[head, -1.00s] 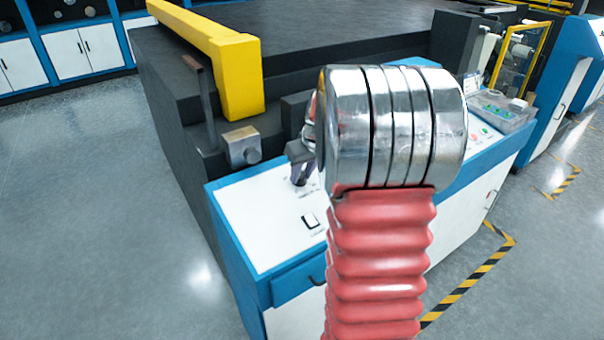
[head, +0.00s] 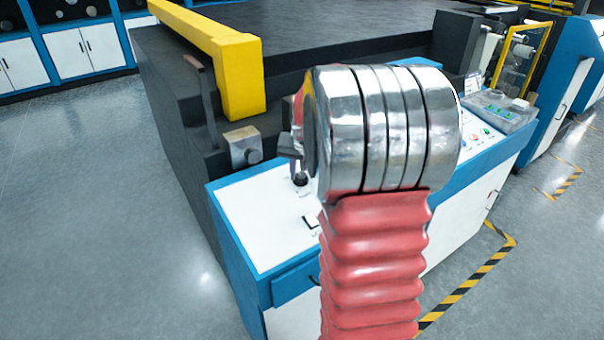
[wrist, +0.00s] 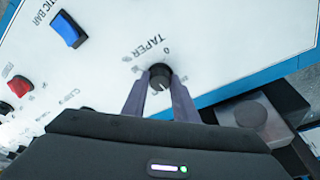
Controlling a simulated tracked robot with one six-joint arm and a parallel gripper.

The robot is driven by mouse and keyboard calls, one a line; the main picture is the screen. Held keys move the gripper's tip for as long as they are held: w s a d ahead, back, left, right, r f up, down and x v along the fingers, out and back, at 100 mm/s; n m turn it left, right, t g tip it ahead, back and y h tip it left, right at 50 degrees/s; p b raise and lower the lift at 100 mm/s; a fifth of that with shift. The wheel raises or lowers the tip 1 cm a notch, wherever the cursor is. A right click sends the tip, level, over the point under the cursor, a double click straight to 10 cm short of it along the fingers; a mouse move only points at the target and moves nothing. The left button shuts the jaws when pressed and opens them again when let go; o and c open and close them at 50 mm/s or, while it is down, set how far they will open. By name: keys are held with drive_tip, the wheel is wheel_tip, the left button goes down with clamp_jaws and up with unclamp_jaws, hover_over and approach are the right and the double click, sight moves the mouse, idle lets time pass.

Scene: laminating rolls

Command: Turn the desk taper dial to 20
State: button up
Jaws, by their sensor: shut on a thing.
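The taper dial (wrist: 160,76) is a small black round knob on the white desk panel, with the word TAPER printed beside it in the wrist view. My gripper (wrist: 160,92) has its two grey fingers on either side of the dial, shut on it. In the head view the dial (head: 301,180) shows as a dark knob just below my gripper (head: 297,168), partly hidden by my arm. The scale marks around the dial are too small to read clearly, apart from a 0 near it. The pointer's exact setting cannot be told.
A blue rocker switch (wrist: 69,30) and a red switch (wrist: 19,86) are on the same panel. A grey metal block (head: 243,147) stands at the panel's left edge, beside the dark machine with a yellow bar (head: 240,75). A grey tray (head: 497,112) sits at the far right.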

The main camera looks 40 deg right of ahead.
drive_tip(key=m+g, duration=0.1)
drive_tip(key=m, duration=0.4)
drive_tip(key=shift+w+h, duration=0.15)
drive_tip(key=shift+h, duration=0.15)
drive_tip(key=shift+w+r+m+g, duration=0.1)
drive_tip(key=shift+m+g, duration=0.4)
drive_tip(key=shift+m, duration=1.9)
drive_tip(key=o, duration=1.1)
drive_tip(key=shift+c, duration=0.2)
drive_tip(key=v, duration=1.3)
drive_tip(key=shift+a+r, duration=0.25)
drive_tip(key=shift+r, duration=0.05)
